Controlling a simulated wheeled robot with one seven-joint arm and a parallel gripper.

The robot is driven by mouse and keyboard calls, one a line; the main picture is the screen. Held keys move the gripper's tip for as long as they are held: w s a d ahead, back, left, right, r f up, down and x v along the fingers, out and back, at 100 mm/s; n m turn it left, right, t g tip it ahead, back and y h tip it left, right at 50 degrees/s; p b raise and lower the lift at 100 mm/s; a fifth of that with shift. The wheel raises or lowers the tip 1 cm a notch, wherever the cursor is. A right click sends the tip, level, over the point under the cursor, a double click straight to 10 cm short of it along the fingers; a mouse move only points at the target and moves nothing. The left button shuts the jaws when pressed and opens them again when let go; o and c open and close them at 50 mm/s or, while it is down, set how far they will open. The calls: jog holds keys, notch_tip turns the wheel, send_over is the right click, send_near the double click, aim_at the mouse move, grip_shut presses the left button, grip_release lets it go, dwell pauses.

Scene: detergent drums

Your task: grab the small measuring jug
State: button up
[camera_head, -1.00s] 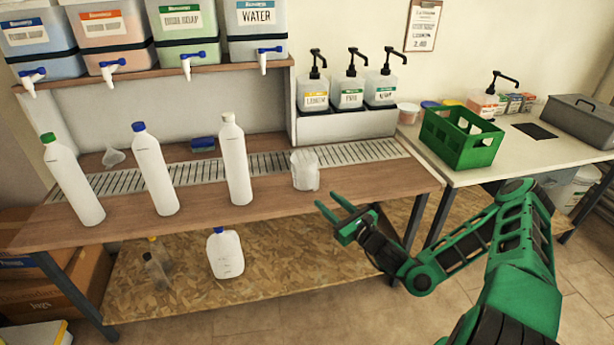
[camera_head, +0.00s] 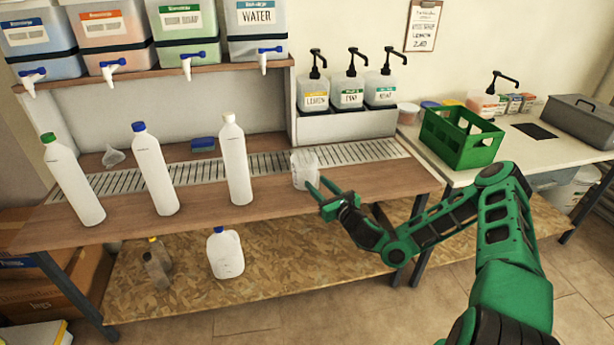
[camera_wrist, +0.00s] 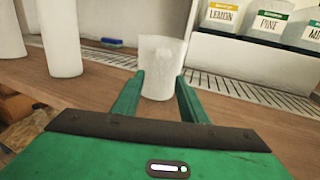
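The small measuring jug (camera_head: 303,170) is a translucent whitish cup standing upright on the wooden worktop, right of the tall white bottles. In the wrist view the jug (camera_wrist: 161,68) is straight ahead, at the far ends of the green fingers. My gripper (camera_head: 317,192) is open, at the front right of the jug. In the wrist view the fingers of my gripper (camera_wrist: 160,92) lie to either side of the jug's lower part. I cannot tell whether they touch it. The near finger hides part of the jug in the head view.
The white-capped bottle (camera_head: 236,165) stands close left of the jug. A slotted drain strip (camera_head: 270,162) runs behind it. Pump dispensers (camera_head: 350,92) stand behind on a white holder. A green crate (camera_head: 460,138) is on the right table. The worktop (camera_head: 370,185) right of the jug is clear.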

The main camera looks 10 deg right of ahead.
jog(key=shift+x, duration=0.8)
jog(key=shift+c, duration=0.3)
grip_shut()
